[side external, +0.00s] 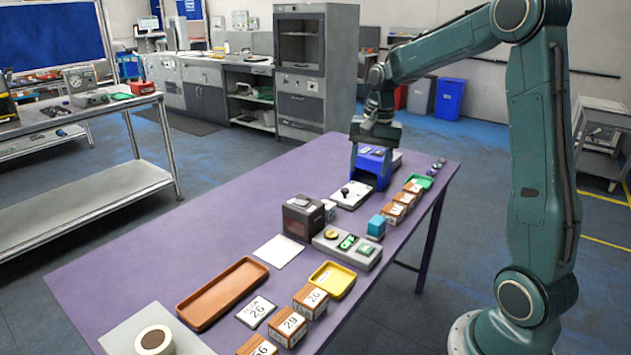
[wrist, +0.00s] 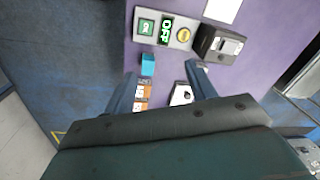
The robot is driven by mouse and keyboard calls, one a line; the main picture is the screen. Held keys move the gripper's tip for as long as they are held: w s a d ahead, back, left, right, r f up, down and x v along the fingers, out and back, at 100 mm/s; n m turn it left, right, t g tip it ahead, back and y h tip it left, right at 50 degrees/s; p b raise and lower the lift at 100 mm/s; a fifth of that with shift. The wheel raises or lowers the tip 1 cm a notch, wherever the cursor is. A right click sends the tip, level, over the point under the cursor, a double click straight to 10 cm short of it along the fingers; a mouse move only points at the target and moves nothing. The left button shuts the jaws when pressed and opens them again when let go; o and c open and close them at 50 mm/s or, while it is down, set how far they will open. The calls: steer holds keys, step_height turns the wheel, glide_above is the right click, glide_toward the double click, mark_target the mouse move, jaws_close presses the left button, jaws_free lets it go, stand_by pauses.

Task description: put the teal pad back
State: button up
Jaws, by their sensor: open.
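A small teal block (side external: 376,225), the only teal item I see on the table and likely the teal pad, stands on the purple table beside the grey button panel (side external: 347,246). It also shows in the wrist view (wrist: 148,63), between my finger tips and nearer the left one.
Labelled boxes (side external: 404,198) stand in a row near the teal block. A white plate with a black knob (side external: 351,194) and a dark box (side external: 303,218) are close by. An orange tray (side external: 223,292), a yellow tray (side external: 332,279) and a green tray (side external: 418,181) also lie on the table.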

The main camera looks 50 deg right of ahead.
steer(key=s+a+r+n+t, duration=0.1)
steer(key=s+a+r+n, duration=0.25)
steer(key=a, duration=0.35)
steer(key=s+a+r+n+t, duration=0.1)
steer(key=s+a+r+n, duration=0.25)
steer(key=s+a, duration=0.2)
steer(key=s+a+n+t, duration=0.2)
steer(key=s+a+n, duration=0.4)
steer(key=s, duration=0.4)
steer(key=shift+s+a+f, duration=0.2)
steer(key=shift+s+a, duration=0.05)
steer(key=shift+a, duration=0.5)
